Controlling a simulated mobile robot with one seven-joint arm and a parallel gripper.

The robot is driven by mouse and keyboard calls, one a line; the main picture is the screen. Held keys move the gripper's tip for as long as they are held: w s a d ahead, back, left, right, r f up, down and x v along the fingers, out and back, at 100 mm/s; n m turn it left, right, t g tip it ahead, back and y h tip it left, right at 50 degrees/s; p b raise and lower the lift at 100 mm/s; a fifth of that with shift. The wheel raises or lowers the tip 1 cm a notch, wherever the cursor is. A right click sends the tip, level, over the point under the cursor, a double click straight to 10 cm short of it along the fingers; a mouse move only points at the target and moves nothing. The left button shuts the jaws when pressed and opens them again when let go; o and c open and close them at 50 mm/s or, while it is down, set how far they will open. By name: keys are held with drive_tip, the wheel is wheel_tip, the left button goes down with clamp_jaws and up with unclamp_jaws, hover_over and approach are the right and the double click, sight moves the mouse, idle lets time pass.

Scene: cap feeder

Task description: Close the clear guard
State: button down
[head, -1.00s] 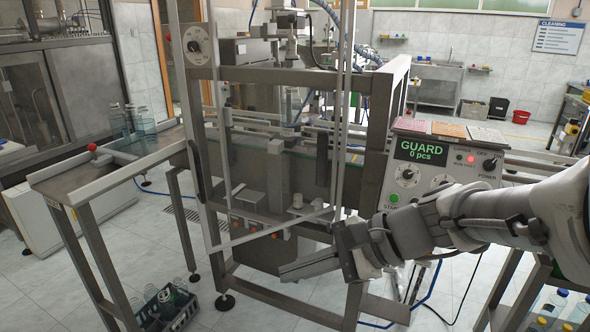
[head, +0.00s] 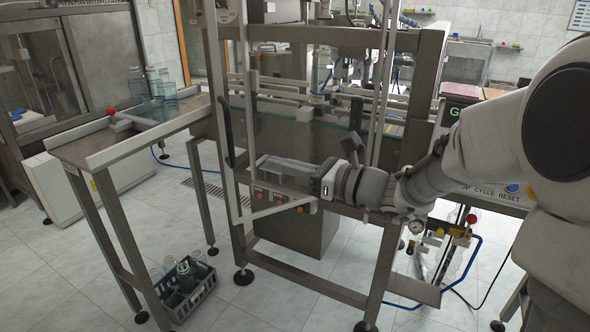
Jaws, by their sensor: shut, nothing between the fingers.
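The clear guard (head: 300,140) is a see-through panel in a pale metal frame on the front of the capping machine. Its left upright (head: 222,90) carries a dark handle (head: 228,130). Its lower bar (head: 275,209) slants across the machine front, apart from the machine's frame at the left, so the guard looks at least partly open. My gripper (head: 265,166) is shut and empty, its fingers pointing left across the lower part of the guard area. I cannot tell whether the fingers touch the panel. My arm hides part of the right side.
A side table (head: 105,150) with several glass bottles (head: 160,84) and a red knob (head: 110,110) stands at the left. A crate of bottles (head: 188,300) sits on the floor below. Open floor lies in front.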

drive_tip(key=x, duration=0.8)
drive_tip(key=shift+a+b, duration=0.2)
drive_tip(key=shift+b, duration=0.2)
drive_tip(key=shift+w, duration=0.1)
